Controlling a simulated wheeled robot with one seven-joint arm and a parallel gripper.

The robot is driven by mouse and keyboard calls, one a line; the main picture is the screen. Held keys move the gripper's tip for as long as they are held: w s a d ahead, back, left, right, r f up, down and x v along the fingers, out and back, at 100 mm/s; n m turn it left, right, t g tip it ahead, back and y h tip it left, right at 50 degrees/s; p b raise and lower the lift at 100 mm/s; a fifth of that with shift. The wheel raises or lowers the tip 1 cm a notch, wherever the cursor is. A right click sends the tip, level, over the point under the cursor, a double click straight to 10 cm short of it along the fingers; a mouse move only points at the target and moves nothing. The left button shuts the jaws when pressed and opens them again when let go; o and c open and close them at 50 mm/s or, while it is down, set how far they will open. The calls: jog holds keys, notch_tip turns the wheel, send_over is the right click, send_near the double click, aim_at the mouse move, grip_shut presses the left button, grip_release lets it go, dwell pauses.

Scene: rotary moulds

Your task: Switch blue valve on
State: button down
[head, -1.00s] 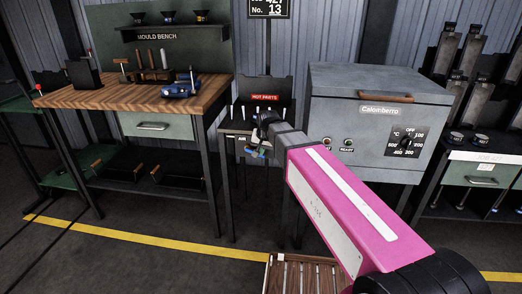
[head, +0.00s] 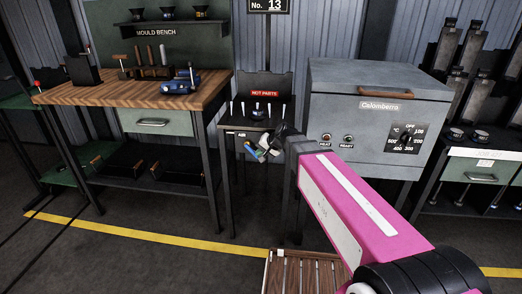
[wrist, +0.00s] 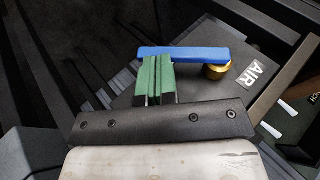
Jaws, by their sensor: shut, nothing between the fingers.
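The blue valve is a long blue lever (wrist: 185,54) on a round brass body (wrist: 216,71) in the wrist view. The lever lies almost level across the picture, the brass body under its right end. A white AIR label (wrist: 257,71) is on the dark plate beside it. My gripper (wrist: 155,58) has green fingers, shut together and empty. Their tips are at the lever's lower edge near its left end; I cannot tell whether they touch. In the head view my gripper (head: 260,152) is in front of the hot parts stand, and the valve is hard to separate from it.
The hot parts stand (head: 266,88) has several upright pale pegs. A grey Calomberro oven (head: 350,85) stands close to its right. The wooden mould bench (head: 90,92) is at left, with a blue vise-like tool (head: 200,78). A wooden slatted pallet (head: 290,272) lies on the floor.

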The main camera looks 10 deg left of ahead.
jog(key=y, duration=0.1)
jog(key=a+f+y, duration=0.1)
jog(key=y, duration=0.1)
jog(key=f+y, duration=0.1)
jog(key=shift+a+f+m+t, duration=0.25)
jog(key=shift+a+m+t, duration=0.05)
jog(key=shift+m, duration=0.1)
jog(key=shift+a+f, duration=0.35)
jog(key=shift+a, duration=0.15)
dwell(0.6)
